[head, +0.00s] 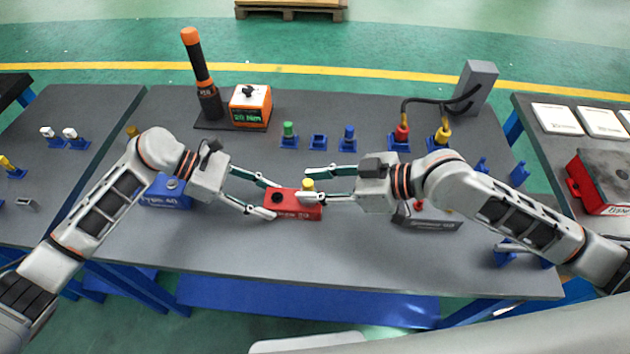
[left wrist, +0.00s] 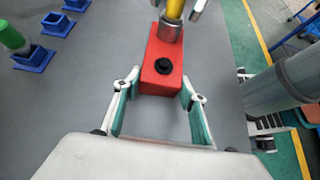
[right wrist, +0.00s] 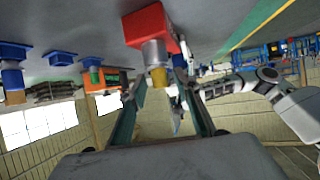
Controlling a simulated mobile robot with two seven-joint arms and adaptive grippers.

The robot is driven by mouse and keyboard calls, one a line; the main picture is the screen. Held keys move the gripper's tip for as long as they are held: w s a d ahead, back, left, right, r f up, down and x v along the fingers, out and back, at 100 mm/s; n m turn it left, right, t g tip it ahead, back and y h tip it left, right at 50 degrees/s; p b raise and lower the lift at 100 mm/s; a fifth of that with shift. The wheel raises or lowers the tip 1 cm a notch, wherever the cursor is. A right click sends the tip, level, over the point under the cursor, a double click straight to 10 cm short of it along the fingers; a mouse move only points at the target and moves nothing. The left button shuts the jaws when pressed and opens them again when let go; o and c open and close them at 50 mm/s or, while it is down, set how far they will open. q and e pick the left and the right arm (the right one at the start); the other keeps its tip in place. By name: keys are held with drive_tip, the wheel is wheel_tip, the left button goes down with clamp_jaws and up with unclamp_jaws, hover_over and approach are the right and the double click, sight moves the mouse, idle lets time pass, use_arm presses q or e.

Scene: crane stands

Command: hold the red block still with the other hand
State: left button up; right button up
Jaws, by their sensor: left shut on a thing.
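The red block (head: 290,212) lies on the grey table, with a black round knob or hole on top. A metal fitting with a yellow cap (head: 308,185) stands upright at its right end. My left gripper (head: 273,201) is shut on the left end of the red block, one finger along each long side; the left wrist view shows this grip (left wrist: 160,82) around the block's near end (left wrist: 160,57). My right gripper (head: 309,185) is open, its fingers either side of the yellow cap (right wrist: 159,77), apparently with gaps.
A blue block (head: 167,192) stands behind my left wrist, and a grey block (head: 432,222) is under my right arm. Blue holders (head: 318,142), an orange meter box (head: 250,107) and a cabled grey post (head: 478,88) stand at the back. The front table strip is clear.

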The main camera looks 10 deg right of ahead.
drive_tip(key=shift+d, duration=0.1)
idle(0.4)
drive_tip(key=shift+v, duration=2.45)
drive_tip(key=shift+r, duration=0.15)
drive_tip(key=v, duration=1.2)
use_arm(q)
drive_tip(key=o, duration=1.4)
